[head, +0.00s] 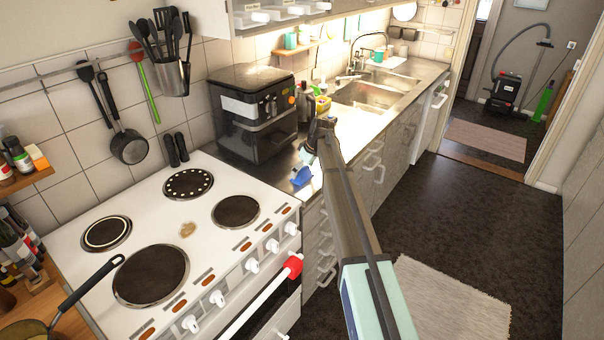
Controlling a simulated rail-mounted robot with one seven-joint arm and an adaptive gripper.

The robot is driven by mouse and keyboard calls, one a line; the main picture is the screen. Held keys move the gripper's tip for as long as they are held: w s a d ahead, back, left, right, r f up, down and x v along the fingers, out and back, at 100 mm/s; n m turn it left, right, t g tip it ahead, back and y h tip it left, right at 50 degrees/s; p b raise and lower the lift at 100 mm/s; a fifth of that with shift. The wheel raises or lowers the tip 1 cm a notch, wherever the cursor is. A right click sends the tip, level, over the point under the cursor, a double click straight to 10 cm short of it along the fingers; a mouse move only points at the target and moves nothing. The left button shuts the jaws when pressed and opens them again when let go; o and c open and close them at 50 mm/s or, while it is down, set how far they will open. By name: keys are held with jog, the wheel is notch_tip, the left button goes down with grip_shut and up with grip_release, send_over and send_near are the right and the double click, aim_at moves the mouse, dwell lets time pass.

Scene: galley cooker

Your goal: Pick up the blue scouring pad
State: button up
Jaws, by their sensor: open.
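The blue scouring pad (301,177) lies on the narrow strip of metal counter between the cooker and the sink, near the front edge. My gripper (307,159) is open just above and beyond the pad in the head view, at the end of my arm, which reaches in from the bottom. The gripper is small and partly hidden by its own wrist, so I cannot tell whether its fingers touch the pad. Nothing shows between the fingers.
A black air fryer (254,112) stands left of the pad, close to my gripper. The white cooker (185,231) with several hotplates is at the front left. Bottles and a yellow item (322,104) stand behind my gripper, before the sink (368,96).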

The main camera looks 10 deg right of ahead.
jog(key=c, duration=1.1)
jog(key=shift+r, duration=0.1)
notch_tip(320, 180, up, 20)
jog(key=b, duration=0.5)
jog(key=o, duration=0.4)
jog(key=c, duration=0.3)
